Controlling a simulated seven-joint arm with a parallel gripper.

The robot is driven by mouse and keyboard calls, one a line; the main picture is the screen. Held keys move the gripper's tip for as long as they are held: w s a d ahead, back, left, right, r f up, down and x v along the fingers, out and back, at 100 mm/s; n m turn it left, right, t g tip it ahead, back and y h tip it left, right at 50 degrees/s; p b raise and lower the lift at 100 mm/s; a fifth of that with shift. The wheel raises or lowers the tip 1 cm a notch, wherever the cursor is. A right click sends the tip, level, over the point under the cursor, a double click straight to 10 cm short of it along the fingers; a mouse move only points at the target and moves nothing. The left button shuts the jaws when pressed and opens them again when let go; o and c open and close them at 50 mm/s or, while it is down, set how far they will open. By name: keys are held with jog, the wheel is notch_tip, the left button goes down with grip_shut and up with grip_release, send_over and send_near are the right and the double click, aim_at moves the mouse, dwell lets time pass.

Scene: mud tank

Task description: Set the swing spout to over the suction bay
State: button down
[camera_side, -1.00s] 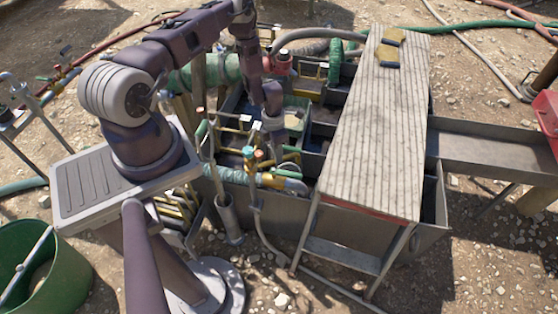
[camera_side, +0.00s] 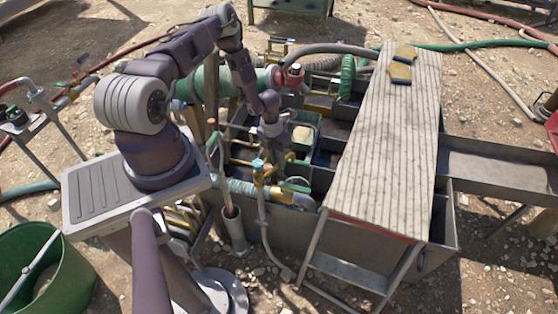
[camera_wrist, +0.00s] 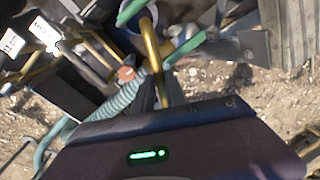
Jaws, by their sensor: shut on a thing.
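The swing spout appears in the wrist view as a bent gold tube (camera_wrist: 150,45), running down between my fingers. My gripper (camera_wrist: 162,90) is shut on it. In the side view my gripper (camera_side: 271,130) points down over the left part of the steel tank (camera_side: 282,232); its fingertips and the spout are hard to make out there. Open compartments lie around it, with a pale-topped box (camera_side: 304,134) just to its right. I cannot tell which compartment is the suction bay.
A blue-and-yellow valve (camera_side: 258,166) on an upright pipe stands in front of my gripper. A ribbed teal hose (camera_wrist: 118,101) passes close by in the wrist view. A plank walkway (camera_side: 390,140) covers the tank's right part. A thick green pipe with a red fitting (camera_side: 292,77) lies behind.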

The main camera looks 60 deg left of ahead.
jog(key=shift+s, duration=0.1)
jog(key=c, duration=1.4)
grip_release()
jog(key=shift+o, duration=0.2)
